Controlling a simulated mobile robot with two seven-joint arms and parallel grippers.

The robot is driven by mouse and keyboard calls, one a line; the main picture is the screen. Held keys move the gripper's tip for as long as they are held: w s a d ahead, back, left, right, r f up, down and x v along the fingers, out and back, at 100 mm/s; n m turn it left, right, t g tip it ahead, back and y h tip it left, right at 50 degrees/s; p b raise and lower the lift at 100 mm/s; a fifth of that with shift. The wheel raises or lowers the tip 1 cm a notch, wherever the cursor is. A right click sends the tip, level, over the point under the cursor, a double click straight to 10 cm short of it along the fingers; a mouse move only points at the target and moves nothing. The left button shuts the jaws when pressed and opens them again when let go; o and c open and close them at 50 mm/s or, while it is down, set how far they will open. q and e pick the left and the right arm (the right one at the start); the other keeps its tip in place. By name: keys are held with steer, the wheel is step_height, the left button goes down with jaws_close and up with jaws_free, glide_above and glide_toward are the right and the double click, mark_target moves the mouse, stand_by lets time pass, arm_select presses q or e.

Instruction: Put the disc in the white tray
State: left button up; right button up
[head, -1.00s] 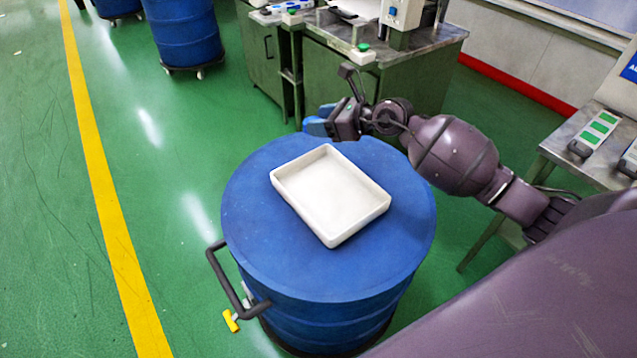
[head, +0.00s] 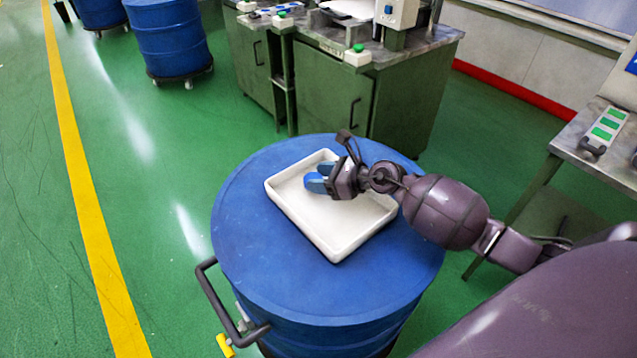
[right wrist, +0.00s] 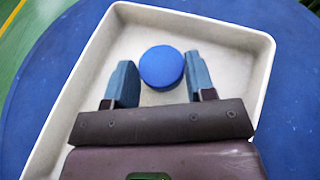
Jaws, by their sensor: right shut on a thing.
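The white tray (head: 345,238) sits on the lid of a blue drum. My right gripper (head: 318,176) is over the tray's far left part in the head view, pointing left. In the right wrist view the round blue disc (right wrist: 162,67) is between the two blue fingers of my right gripper (right wrist: 161,80), which is shut on it. The tray's floor and walls (right wrist: 262,75) show around and below them there. I cannot tell the exact height of the disc above the tray floor. In the head view the disc is not clear from the blue fingers. My left gripper is not in view.
The blue drum (head: 262,265) has a dark handle (head: 222,300) at its front left. Green cabinets (head: 335,95) stand behind it, and a metal table (head: 590,140) is at the right. More blue drums (head: 168,42) stand at the back left. The tray looks otherwise empty.

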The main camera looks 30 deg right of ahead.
steer(key=shift+f, duration=0.95)
steer(key=shift+r, duration=0.2)
steer(key=shift+f, duration=0.15)
steer(key=shift+f, duration=0.1)
steer(key=o, duration=0.9)
